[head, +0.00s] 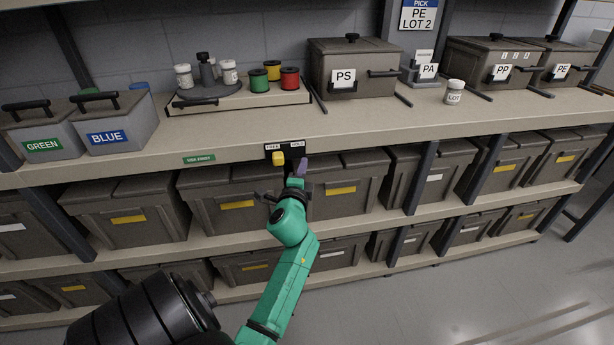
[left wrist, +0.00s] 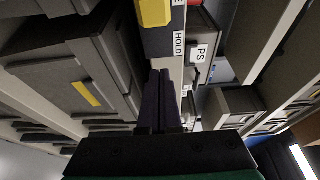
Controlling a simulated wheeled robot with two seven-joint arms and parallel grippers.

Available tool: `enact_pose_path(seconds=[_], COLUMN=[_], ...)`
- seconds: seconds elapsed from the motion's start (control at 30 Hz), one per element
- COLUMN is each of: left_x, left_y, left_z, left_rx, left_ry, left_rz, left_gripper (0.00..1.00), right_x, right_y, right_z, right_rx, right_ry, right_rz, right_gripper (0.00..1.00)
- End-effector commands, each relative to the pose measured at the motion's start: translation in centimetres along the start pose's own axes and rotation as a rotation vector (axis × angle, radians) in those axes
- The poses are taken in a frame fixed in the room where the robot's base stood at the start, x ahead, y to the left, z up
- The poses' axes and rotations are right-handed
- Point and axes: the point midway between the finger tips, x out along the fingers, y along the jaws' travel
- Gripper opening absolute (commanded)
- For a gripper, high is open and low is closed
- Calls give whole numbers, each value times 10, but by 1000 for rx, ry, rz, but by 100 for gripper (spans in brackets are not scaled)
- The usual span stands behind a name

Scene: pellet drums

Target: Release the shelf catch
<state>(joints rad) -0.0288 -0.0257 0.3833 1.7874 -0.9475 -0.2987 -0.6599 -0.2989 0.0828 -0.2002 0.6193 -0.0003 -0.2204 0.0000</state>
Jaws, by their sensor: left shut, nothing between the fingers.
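The shelf catch is a yellow knob (head: 278,158) on a black plate (head: 285,147) at the front edge of the shelf. It sits at the left side of the plate, below the FREE label, with the HOLD label to its right. The knob also shows at the top of the left wrist view (left wrist: 155,12). My left gripper (head: 299,166) is shut and empty, just right of the knob below the HOLD label. A small gap seems to show between its fingers (left wrist: 165,82) and the knob. My right gripper is not in view.
Above on the shelf stand a turntable tray (head: 240,97) with jars and spools, a PS bin (head: 355,75), and GREEN and BLUE boxes (head: 115,125). The floor at right is clear.

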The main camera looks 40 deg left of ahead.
Motion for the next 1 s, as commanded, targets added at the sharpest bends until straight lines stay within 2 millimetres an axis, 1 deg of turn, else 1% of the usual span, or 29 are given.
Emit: enact_pose_path(seconds=[0.03,0.1,0.17,0.23,0.33,0.47,0.6,1.0], left_x=[-13,-31,-45,-58,-72,-78,-78,-77], left_y=[2,2,2,2,1,0,-1,0], left_z=[0,1,0,0,0,0,0,-1], left_rx=[0,0,1,0,1,1,1,-1], left_ry=[0,-1,0,-1,1,0,1,2], left_rz=[1,2,2,1,0,-1,-2,1], left_gripper=[0,0,0,0,0,0,0,0], right_x=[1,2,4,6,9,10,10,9], right_y=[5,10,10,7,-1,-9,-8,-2], right_z=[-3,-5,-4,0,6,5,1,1], right_rx=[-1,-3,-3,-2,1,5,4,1], right_ry=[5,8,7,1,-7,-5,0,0], right_rz=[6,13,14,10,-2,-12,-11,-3], right_gripper=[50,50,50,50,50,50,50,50])
